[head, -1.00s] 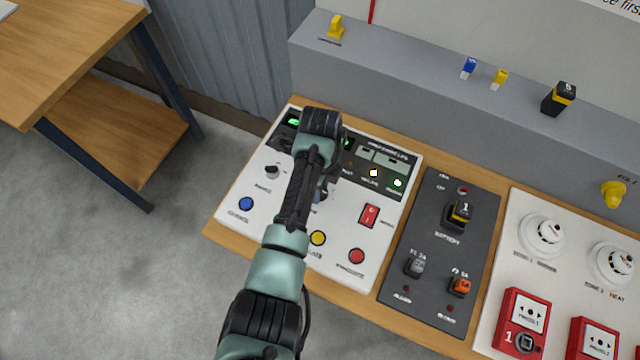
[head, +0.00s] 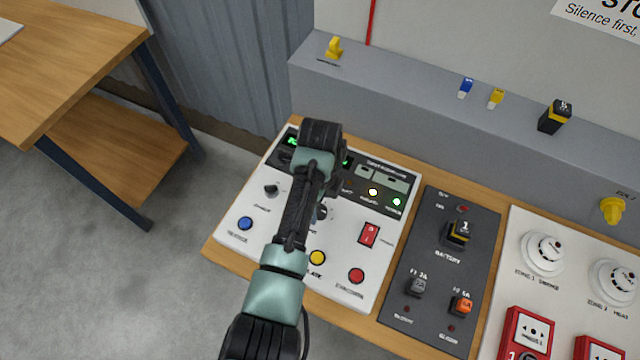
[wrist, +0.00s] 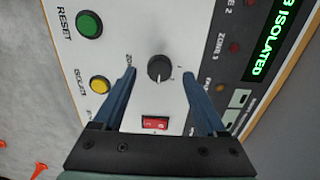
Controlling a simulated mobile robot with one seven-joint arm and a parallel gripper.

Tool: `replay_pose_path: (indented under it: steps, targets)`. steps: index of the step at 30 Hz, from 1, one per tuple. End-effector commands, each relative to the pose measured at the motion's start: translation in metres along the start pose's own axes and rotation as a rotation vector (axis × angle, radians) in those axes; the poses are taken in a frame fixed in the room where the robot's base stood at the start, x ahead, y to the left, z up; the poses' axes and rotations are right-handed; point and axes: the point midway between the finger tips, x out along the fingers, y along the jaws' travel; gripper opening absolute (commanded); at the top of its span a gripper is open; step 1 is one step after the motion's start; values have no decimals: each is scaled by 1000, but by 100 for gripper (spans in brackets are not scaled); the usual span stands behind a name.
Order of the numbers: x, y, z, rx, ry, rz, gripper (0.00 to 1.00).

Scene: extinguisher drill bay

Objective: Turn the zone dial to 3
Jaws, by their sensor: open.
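The zone dial is a round dark knob (wrist: 160,67) on the white panel (wrist: 185,20). In the wrist view its pale pointer mark faces down, toward the red rocker switch (wrist: 155,123). The small position numbers around it are too blurred to read surely. My gripper (wrist: 159,73) is open, its two blue fingers on either side of the dial with gaps between. I cannot tell how far the fingertips are above the panel. In the head view my arm covers much of the panel's middle, with my gripper mostly hidden beneath the wrist.
A green button (wrist: 89,24) and a yellow button (wrist: 99,85) lie left of the dial in the wrist view. A lit display (wrist: 270,40) shows "3 ISOLATED". Another small knob (head: 271,190) stands left of my arm. A dark battery panel (head: 440,270) adjoins on the right.

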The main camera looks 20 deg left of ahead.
Motion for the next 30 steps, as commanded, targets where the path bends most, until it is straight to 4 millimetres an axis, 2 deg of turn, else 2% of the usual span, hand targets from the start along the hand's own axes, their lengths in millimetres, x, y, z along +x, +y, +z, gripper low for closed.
replay_pose_path:
  steps: [9, 15, 21, 30]
  targets:
    - [-70, -2, 1, 1, -3, -7, 74]
    - [-101, -1, 0, 1, -1, -3, 74]
    - [-110, 0, 0, 0, 0, -1, 74]
    - [-110, 0, 0, 0, 0, -1, 74]
